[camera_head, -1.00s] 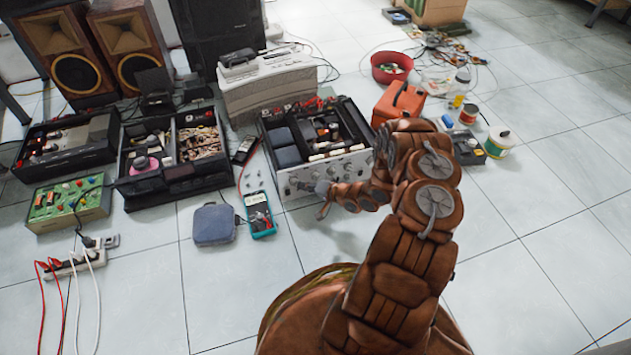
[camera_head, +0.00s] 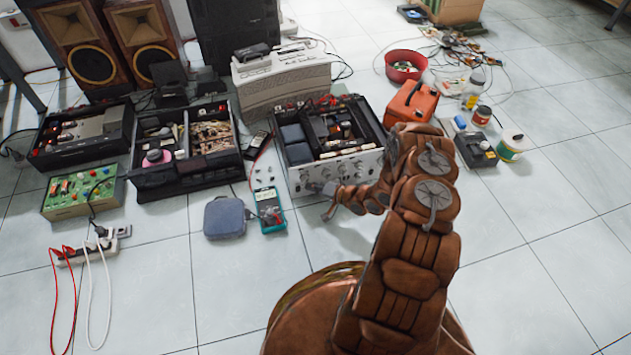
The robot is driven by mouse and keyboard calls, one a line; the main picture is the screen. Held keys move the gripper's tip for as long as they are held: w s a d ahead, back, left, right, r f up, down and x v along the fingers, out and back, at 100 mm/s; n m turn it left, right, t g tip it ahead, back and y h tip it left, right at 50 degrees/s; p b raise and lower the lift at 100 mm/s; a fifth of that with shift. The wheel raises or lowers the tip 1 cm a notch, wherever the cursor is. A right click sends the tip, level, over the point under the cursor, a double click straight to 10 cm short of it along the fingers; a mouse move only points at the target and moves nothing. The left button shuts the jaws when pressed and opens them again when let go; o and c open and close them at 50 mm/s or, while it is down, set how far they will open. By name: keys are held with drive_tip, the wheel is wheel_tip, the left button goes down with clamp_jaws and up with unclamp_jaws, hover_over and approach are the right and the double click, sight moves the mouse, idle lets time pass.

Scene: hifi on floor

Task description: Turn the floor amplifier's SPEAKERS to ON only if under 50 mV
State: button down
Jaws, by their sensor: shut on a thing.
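The floor amplifier (camera_head: 301,177) has a silver front panel with several knobs and an open top that shows its insides. My gripper (camera_head: 330,192) is at the lower middle of that panel, shut on a small knob (camera_head: 329,188). The knob's lettering is too small to read, and my fingers hide part of it. A teal multimeter (camera_head: 270,209) lies on the floor to the left of the amplifier, with a red lead running up from it. Its display is too small to read.
A dark blue case (camera_head: 224,218) lies left of the multimeter. A second open unit (camera_head: 187,168) stands further left. An orange toolbox (camera_head: 411,104) and a black box (camera_head: 476,149) are to the right. The front tiles are mostly clear.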

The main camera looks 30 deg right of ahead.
drive_tip(key=shift+a, duration=0.1)
idle(0.6)
drive_tip(key=shift+r, duration=0.1)
drive_tip(key=shift+r+p, duration=0.3)
drive_tip(key=shift+r, duration=0.4)
drive_tip(key=s+d+f, duration=0.2)
drive_tip(key=s, duration=0.1)
drive_tip(key=s+d+f, duration=0.2)
drive_tip(key=s+d, duration=0.1)
drive_tip(key=s+d+f, duration=0.2)
drive_tip(key=s, duration=0.1)
drive_tip(key=shift+s+d, duration=0.25)
